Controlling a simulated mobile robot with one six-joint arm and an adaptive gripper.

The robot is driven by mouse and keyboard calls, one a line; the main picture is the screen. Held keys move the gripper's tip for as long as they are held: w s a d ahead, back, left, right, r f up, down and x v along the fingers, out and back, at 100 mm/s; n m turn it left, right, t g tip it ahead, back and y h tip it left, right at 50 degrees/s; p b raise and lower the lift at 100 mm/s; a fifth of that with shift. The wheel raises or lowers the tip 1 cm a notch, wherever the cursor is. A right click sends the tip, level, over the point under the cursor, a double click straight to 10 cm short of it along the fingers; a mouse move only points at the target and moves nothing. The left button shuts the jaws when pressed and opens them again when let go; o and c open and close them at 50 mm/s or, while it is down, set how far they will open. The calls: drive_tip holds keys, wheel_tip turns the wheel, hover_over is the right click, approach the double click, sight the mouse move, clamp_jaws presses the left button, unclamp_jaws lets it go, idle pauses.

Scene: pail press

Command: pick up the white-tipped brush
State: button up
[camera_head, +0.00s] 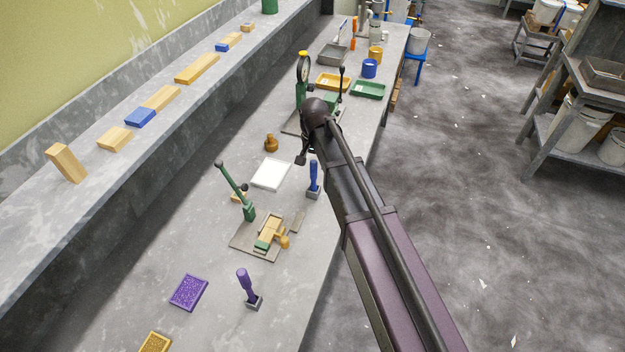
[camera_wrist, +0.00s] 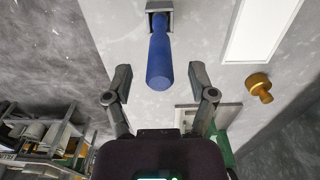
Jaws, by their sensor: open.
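My gripper (camera_head: 306,152) is over the bench in the head view, partly hidden by my arm. In the wrist view my gripper (camera_wrist: 161,86) is open and empty, its fingers apart on either side of the near end of a blue handle (camera_wrist: 160,58). This handle belongs to a blue-handled tool (camera_head: 314,175) with a grey block base, standing on the bench. I cannot clearly make out a white-tipped brush. A slim pale stick (camera_head: 341,31) and an orange-handled tool (camera_head: 353,37) stand at the bench's far end, too small to tell their tips.
A white plate (camera_head: 271,173) and brown knob (camera_head: 271,143) lie left of my gripper. A green press (camera_head: 302,85) stands close beyond it. Purple-handled tool (camera_head: 248,287), purple pad (camera_head: 189,292) and green lever (camera_head: 233,187) are nearer. Trays (camera_head: 368,91) lie farther off.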

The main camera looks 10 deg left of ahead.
clamp_jaws()
drive_tip(key=shift+r, duration=0.15)
idle(0.4)
wheel_tip(320, 180, up, 10)
drive_tip(key=p, duration=1)
idle(0.5)
